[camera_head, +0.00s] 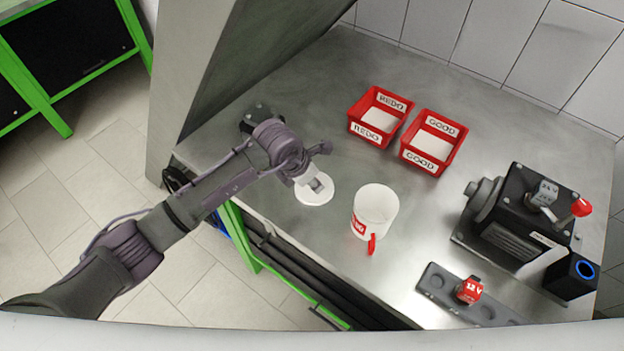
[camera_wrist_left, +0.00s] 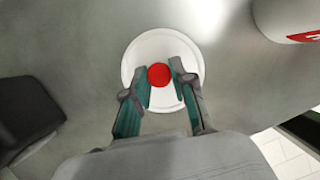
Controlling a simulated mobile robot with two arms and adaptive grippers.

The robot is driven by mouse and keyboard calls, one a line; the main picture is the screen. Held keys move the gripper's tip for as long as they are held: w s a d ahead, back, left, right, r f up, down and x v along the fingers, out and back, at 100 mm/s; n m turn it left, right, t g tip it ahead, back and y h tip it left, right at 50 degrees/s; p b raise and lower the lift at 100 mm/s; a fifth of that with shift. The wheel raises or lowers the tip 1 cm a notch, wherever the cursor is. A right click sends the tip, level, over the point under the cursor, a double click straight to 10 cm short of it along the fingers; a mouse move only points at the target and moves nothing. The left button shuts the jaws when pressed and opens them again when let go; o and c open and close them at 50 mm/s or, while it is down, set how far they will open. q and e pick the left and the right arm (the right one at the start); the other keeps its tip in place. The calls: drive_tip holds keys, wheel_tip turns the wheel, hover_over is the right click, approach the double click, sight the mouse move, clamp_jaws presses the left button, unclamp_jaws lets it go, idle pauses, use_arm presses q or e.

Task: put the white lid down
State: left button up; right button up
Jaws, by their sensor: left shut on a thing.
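The white lid (camera_head: 314,194) is a round disc low at or just above the metal worktop, left of a white container. In the left wrist view the lid (camera_wrist_left: 145,48) has a red knob (camera_wrist_left: 159,75) at its middle. My left gripper (camera_head: 318,184) is above the lid. In the left wrist view its fingers (camera_wrist_left: 160,79) are closed around the red knob. I cannot tell whether the lid touches the worktop. The white container (camera_head: 375,208) stands open with a red handle or tap at its front. My right gripper is not in view.
Red bins labelled REDO (camera_head: 363,131) and GOOD (camera_head: 416,158) stand at the back of the worktop (camera_head: 300,110). A black pump unit (camera_head: 515,215) is at the right, with a grey holder (camera_head: 435,285) carrying a red 12 V block (camera_head: 469,290) in front. The worktop's front edge is close to the lid.

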use_arm(q)
drive_tip(key=o, duration=0.9)
drive_tip(key=shift+r, duration=0.1)
drive_tip(key=b+v, duration=0.2)
drive_tip(key=v, duration=1)
